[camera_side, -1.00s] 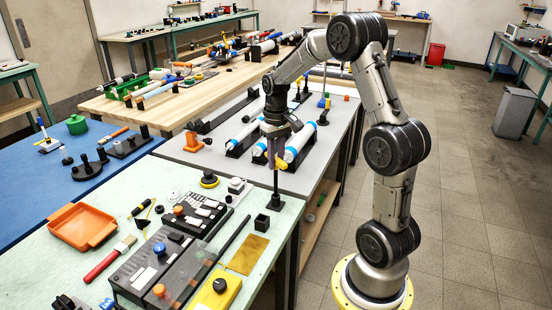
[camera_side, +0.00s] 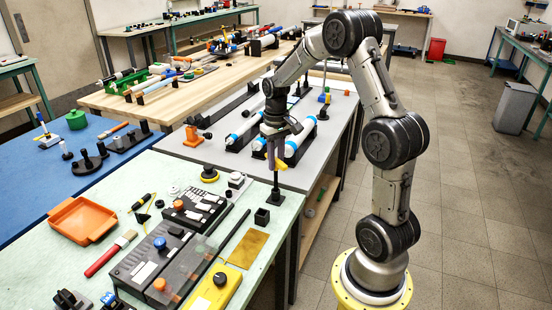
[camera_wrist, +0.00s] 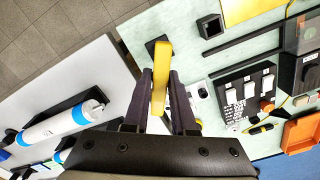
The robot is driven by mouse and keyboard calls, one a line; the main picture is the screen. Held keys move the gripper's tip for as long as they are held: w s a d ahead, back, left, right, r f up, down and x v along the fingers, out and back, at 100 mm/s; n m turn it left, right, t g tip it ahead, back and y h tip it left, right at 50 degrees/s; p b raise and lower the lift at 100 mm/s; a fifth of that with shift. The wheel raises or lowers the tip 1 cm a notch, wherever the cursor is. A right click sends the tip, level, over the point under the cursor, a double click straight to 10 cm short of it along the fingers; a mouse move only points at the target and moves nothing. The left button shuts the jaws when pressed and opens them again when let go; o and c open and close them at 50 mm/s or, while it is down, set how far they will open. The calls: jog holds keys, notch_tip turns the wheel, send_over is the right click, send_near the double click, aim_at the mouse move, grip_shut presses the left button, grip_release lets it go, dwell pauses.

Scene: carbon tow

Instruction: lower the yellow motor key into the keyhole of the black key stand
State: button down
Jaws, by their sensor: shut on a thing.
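The yellow motor key (camera_side: 283,164) is held at the tips of my gripper (camera_side: 277,158), which is shut on it. In the wrist view the key (camera_wrist: 162,68) sits between the two dark fingers of my gripper (camera_wrist: 161,90). The black key stand (camera_side: 276,191) is a thin upright post on a square base near the table's right edge. In the side view the key is close to the top of the post. In the wrist view the stand's base (camera_wrist: 150,45) shows partly behind the key. The keyhole is hidden, and I cannot tell whether the key touches the stand.
A small open black box (camera_side: 262,216) stands close to the stand. A black bar (camera_side: 236,226), a brass plate (camera_side: 248,248) and a black switch box (camera_side: 196,207) lie nearby. White-and-blue cylinders (camera_side: 299,142) rest in cradles on the grey table behind my gripper.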

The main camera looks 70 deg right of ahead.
jog(key=shift+f, duration=1.05)
jog(key=c, duration=0.7)
grip_release()
jog(key=shift+o, duration=0.2)
jog(key=shift+r, duration=0.1)
notch_tip(320, 180, up, 14)
jog(key=shift+f, duration=0.2)
